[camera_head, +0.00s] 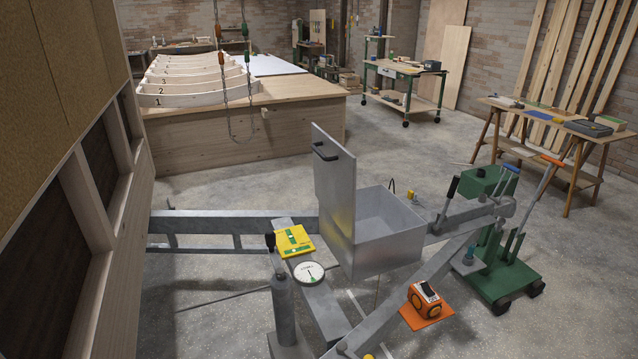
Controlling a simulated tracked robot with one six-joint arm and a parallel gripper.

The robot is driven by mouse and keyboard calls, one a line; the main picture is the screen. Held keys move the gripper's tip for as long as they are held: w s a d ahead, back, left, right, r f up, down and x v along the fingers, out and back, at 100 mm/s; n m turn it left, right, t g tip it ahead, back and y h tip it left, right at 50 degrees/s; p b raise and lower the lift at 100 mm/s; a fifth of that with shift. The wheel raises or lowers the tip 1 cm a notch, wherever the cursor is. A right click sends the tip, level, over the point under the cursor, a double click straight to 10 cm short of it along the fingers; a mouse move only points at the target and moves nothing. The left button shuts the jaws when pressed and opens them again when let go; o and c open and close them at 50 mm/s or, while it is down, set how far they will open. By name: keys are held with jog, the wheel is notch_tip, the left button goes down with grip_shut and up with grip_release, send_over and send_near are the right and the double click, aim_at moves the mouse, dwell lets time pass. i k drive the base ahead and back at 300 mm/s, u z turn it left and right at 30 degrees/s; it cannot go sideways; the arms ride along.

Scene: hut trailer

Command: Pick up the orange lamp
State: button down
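An orange, boxy thing with a black and white face (423,296), which looks like the orange lamp, sits at the lower right of centre. It rests on or against a flat orange plate (428,318) beside the grey metal trailer drawbar (392,288). I cannot tell exactly what holds it up.
A grey metal box (392,250) with its lid (334,200) raised stands on the drawbar. A green wheeled jack (505,265) stands right.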

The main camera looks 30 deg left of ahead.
aim_at(428, 307)
jog(key=u, duration=1.05)
jog(key=i, duration=1)
jog(key=z, duration=0.9)
